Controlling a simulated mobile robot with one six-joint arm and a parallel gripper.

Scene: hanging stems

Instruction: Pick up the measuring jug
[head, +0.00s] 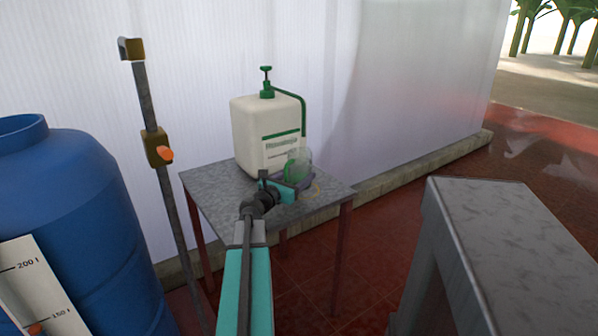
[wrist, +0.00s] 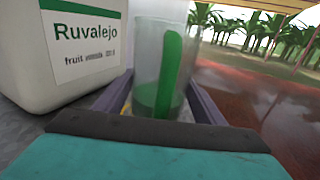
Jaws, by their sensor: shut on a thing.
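The measuring jug (wrist: 152,68) is a clear vessel with green showing through it and at its bottom. In the wrist view it stands upright between the two fingers of my gripper (wrist: 160,112), which is shut on it. In the head view the jug (head: 302,158) is at the front right of the white container, above the small metal table. My gripper (head: 290,186) reaches it from the front. Whether the jug's base touches the table cannot be told, as the gripper hides it.
A white container (head: 250,135) with a green pump and hose stands close on the left of the jug. The small grey table (head: 215,188) is by a translucent wall. A blue barrel (head: 70,200) is at left, a post (head: 173,215) beside it. A grey bench (head: 510,220) is at right.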

